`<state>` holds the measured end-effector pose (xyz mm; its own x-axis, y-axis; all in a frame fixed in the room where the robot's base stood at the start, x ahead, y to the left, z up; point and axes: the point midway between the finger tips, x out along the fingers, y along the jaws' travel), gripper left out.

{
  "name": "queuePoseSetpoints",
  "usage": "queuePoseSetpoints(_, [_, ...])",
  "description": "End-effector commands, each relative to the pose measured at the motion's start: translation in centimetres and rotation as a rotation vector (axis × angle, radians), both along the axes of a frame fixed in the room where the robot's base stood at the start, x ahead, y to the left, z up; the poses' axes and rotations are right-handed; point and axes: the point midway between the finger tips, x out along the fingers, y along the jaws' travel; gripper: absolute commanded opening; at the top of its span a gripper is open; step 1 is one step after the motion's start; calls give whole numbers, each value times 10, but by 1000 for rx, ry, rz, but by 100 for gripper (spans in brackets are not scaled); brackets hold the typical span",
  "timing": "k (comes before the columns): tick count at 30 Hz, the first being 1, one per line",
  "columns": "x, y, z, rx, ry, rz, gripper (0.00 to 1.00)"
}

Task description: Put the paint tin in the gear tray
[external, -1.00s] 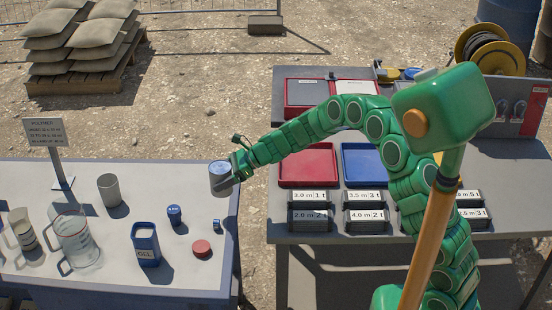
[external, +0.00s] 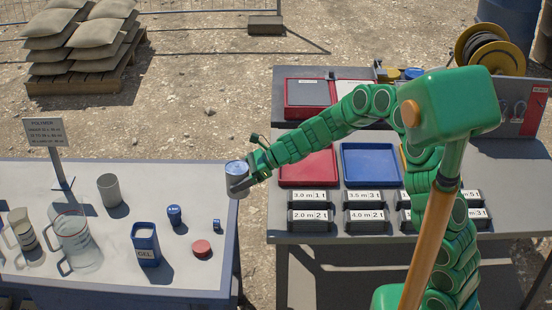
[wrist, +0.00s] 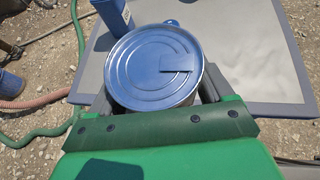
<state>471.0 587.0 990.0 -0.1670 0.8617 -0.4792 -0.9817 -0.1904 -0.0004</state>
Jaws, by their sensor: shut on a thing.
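The paint tin is a metal can with a blue lid; it is at my gripper in the external view (external: 236,169) and fills the middle of the wrist view (wrist: 150,65). My gripper (external: 240,184) is shut on the tin and holds it upright, above the right edge of the left table. A red tray (external: 308,182) and a blue tray (external: 371,182) lie on the right table, to the right of the tin. No gear tray label is readable. My arm covers part of the red tray's upper side.
The left table (external: 120,285) holds a blue GEL tub (external: 146,246), a clear jug (external: 75,242), a grey cup (external: 109,189) and a red lid (external: 201,248). Labelled blocks (external: 310,217) stand in front of the trays. A gap separates the tables.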

Motion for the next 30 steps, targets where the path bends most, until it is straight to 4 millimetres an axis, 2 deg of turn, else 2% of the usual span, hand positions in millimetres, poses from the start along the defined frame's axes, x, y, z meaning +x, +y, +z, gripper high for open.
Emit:
queuePoseSetpoints(5, [24, -23, 2, 1, 0, -40, 25])
queuePoseSetpoints(8, [43, -44, 2, 0, 1, -73, 25])
queuePoseSetpoints(18, [106, -127, 4, 0, 2, -196, 25])
queuePoseSetpoints(30, [160, -229, 6, -1, 2, -335, 25])
